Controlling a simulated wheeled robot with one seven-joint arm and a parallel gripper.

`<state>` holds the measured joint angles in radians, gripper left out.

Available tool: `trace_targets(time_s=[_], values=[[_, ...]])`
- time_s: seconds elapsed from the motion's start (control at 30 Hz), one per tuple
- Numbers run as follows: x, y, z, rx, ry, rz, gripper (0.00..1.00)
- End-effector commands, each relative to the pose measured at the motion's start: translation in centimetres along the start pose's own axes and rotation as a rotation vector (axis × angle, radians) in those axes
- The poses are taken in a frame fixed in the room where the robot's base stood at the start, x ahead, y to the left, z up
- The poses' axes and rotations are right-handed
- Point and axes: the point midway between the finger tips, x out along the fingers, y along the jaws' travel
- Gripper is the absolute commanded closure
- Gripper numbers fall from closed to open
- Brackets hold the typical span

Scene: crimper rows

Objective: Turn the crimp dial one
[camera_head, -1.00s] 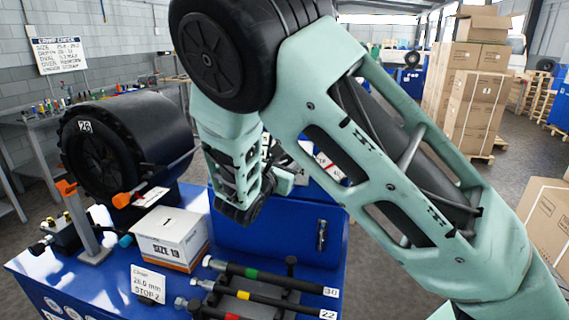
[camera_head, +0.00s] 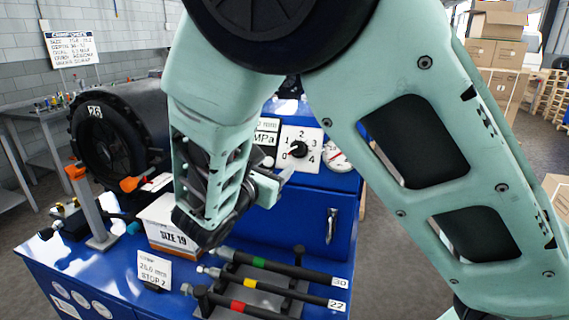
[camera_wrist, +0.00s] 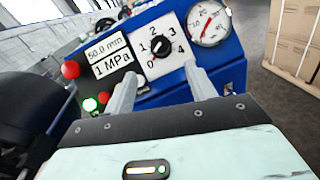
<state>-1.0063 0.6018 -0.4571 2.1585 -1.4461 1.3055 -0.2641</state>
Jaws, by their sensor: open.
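The crimp dial (camera_head: 298,149) is a black knob on a white plate marked 0 to 4, on the blue machine's panel. In the wrist view the dial (camera_wrist: 161,47) shows upright and unobstructed, beyond and between my two fingers. A light mark on the knob seems to face lower left, near 0; it is too small to be sure. My gripper (camera_wrist: 161,88) is open and empty, with its pale fingers spread toward the panel and apart from the dial. In the head view my gripper (camera_head: 270,183) is left of and below the dial, partly hidden by my wrist.
A round gauge (camera_wrist: 208,24) is right of the dial. A SIZE 19 box (camera_head: 172,226) and hoses (camera_head: 275,265) lie on the blue bench below.

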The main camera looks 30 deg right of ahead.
Motion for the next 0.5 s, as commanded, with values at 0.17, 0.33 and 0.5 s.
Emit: trace_targets(time_s=[0.17,0.33,0.5], values=[[-3.5,0.0,-0.2,0.001,0.002,0.003,0.44],[-5.3,0.1,-0.1,0.001,0.001,0.002,0.44],[-5.9,0.0,0.0,0.000,0.001,0.000,0.44]])
